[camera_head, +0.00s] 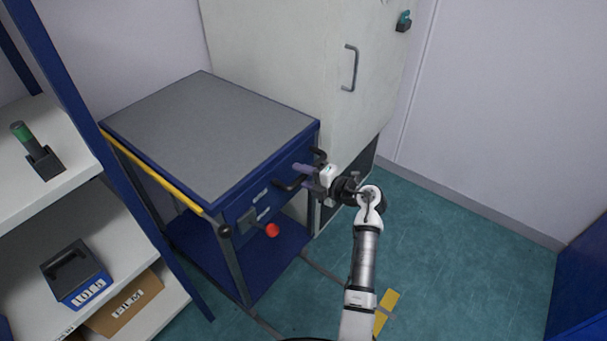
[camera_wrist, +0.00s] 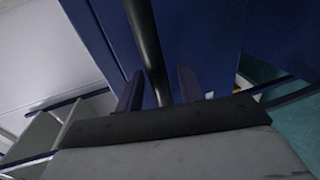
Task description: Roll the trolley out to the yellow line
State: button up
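The trolley (camera_head: 205,130) is a blue frame with a grey top, standing against the pale cabinet. Its black bar handle (camera_head: 287,186) is on the drawer front; in the wrist view the handle (camera_wrist: 147,45) runs down between my fingers. My gripper (camera_head: 304,176) is at this handle; its two fingers (camera_wrist: 160,78) stand apart on either side of the bar, with gaps showing.
A shelf rack (camera_head: 75,205) with a boxed item (camera_head: 77,275) and a carton (camera_head: 125,302) stands close at the left. The tall cabinet (camera_head: 290,50) is behind the trolley. A blue object (camera_head: 580,290) is at the right edge. Green floor (camera_head: 460,230) is clear at the right.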

jog(key=shift+w, duration=0.1)
grip_shut()
dwell(0.4)
